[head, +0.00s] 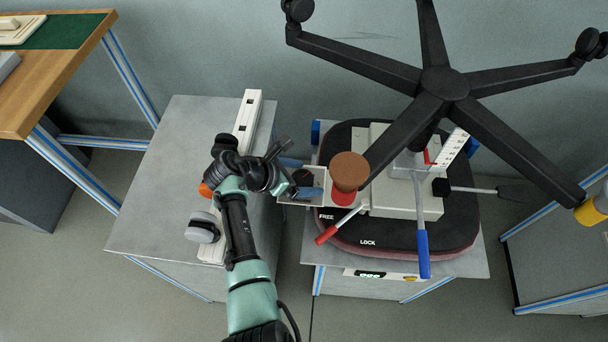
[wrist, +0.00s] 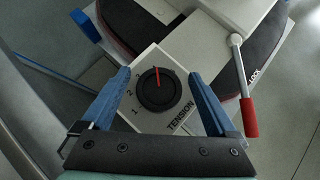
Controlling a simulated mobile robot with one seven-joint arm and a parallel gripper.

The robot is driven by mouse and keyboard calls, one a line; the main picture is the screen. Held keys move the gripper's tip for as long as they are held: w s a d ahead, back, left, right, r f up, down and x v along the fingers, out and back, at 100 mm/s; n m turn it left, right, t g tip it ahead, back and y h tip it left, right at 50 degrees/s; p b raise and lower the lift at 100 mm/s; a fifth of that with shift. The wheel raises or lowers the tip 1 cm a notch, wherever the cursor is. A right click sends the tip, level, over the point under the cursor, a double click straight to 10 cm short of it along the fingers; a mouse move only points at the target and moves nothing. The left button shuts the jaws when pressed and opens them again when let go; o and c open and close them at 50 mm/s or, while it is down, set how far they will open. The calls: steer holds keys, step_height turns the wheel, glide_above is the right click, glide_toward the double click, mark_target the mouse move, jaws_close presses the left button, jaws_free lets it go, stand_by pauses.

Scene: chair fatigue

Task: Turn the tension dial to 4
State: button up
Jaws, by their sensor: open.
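The black round tension dial (wrist: 157,92) with a red pointer line sits on a light grey plate (wrist: 180,62) marked TENSION in the wrist view. The pointer aims roughly up in the picture, past the 2; the number it points to is hard to read. The numbers 1 and 2 show at the dial's left. My gripper (wrist: 159,77) is open, with one blue finger on each side of the dial and visible gaps between them and it. In the head view the dial (head: 302,178) is partly hidden by my gripper (head: 300,188).
A red-tipped lever (head: 327,234) lies close to the dial, between FREE and LOCK marks. A brown-topped red knob (head: 350,172) stands right of the dial. A blue-handled lever (head: 423,252), a white scale (head: 452,147) and the black chair base (head: 445,84) are further right.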

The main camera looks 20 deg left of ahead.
steer(key=p+v, duration=0.3)
steer(key=v, duration=1)
steer(key=shift+w, duration=0.1)
